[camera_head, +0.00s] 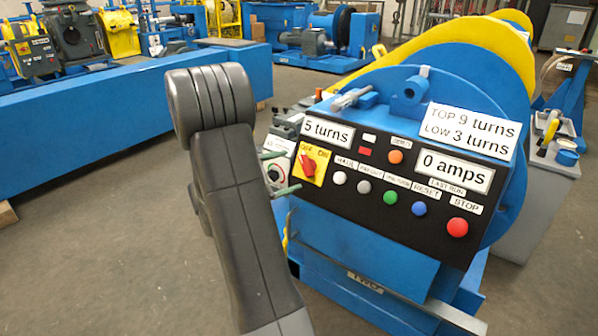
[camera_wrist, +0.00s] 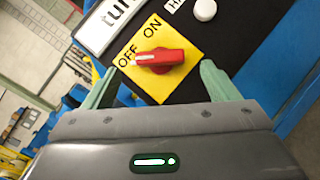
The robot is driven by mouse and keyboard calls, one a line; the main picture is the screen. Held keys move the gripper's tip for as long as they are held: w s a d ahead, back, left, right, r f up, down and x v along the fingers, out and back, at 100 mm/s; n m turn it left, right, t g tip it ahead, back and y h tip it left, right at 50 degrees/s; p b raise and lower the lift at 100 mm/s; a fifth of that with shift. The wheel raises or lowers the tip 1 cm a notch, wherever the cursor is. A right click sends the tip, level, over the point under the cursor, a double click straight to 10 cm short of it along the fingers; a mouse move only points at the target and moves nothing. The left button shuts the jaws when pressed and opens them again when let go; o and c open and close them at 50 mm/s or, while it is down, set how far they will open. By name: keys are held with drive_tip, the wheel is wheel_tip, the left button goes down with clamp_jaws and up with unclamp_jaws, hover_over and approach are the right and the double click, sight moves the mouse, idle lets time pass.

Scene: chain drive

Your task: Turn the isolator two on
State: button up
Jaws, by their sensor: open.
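The isolator is a red rotary knob (camera_head: 309,166) on a yellow plate (camera_head: 318,155) at the left of a black control panel (camera_head: 345,203). In the wrist view the knob (camera_wrist: 160,61) has a white mark at its left end, pointing at the word OFF; ON is printed to the upper right. My gripper (camera_head: 281,173) is open, its pale green fingers just left of the yellow plate in the head view. In the wrist view my gripper (camera_wrist: 160,70) has one finger on each side of the knob, apart from it. A label on the blue base (camera_head: 366,283) appears to read TWO.
The panel also carries several push buttons, including a green one (camera_head: 390,197) and a red STOP (camera_head: 457,227). Displays read 5 turns (camera_head: 327,132) and 0 amps (camera_head: 455,171). A long blue beam (camera_head: 80,125) lies at the left. Open floor (camera_head: 90,250) lies at the lower left.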

sight(302, 167)
drive_tip(key=shift+b+x, duration=0.4)
drive_tip(key=shift+x, duration=1.9)
drive_tip(key=c, duration=1)
